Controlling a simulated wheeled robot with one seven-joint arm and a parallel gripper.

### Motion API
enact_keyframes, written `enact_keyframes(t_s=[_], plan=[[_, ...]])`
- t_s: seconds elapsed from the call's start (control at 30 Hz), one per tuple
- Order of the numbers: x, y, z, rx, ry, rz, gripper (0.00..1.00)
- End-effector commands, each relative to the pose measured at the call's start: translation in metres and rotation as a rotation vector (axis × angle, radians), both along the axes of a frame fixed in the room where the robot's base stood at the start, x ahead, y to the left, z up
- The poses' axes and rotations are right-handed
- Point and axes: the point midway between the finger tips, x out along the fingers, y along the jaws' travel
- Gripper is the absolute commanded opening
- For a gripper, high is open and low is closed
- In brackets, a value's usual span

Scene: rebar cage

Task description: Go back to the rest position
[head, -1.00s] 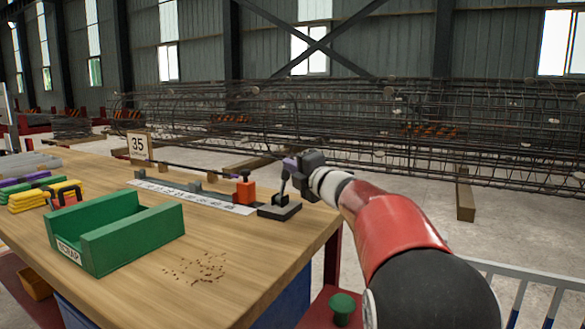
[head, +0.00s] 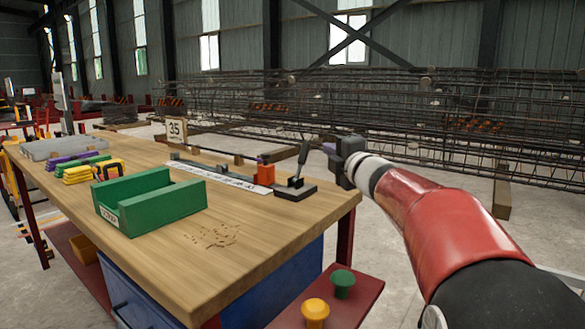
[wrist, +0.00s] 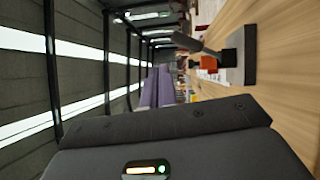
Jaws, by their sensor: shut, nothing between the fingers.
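The lever's base also shows at the upper right of the wrist view (wrist: 240,55).
Yellow (head: 315,312) and green (head: 342,282) buttons sit on a red shelf. A rebar cage (head: 420,115) stands behind.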

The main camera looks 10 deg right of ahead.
Motion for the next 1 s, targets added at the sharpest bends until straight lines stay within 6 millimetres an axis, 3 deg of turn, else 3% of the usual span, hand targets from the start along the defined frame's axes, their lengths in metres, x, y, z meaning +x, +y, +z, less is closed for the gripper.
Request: enact_keyframes(t_s=[0.07, 0.17, 0.27, 0.37, 0.5, 0.6, 0.7, 0.8, 1.0], plan=[[-0.027, -0.009, 0.004, 0.15, 0.049, -0.102, 0.0], [-0.074, -0.024, -0.014, 0.421, 0.168, -0.27, 0.0], [-0.134, -0.029, -0.057, 0.705, 0.331, -0.44, 0.0], [-0.192, -0.023, -0.108, 0.934, 0.496, -0.581, 0.0], [-0.271, -0.001, -0.175, 1.177, 0.722, -0.75, 0.0], [-0.32, 0.017, -0.215, 1.296, 0.867, -0.85, 0.0], [-0.358, 0.033, -0.243, 1.373, 0.981, -0.929, 0.0], [-0.382, 0.043, -0.26, 1.416, 1.057, -0.98, 0.0], [-0.396, 0.049, -0.269, 1.439, 1.1, -1.011, 0.0]])
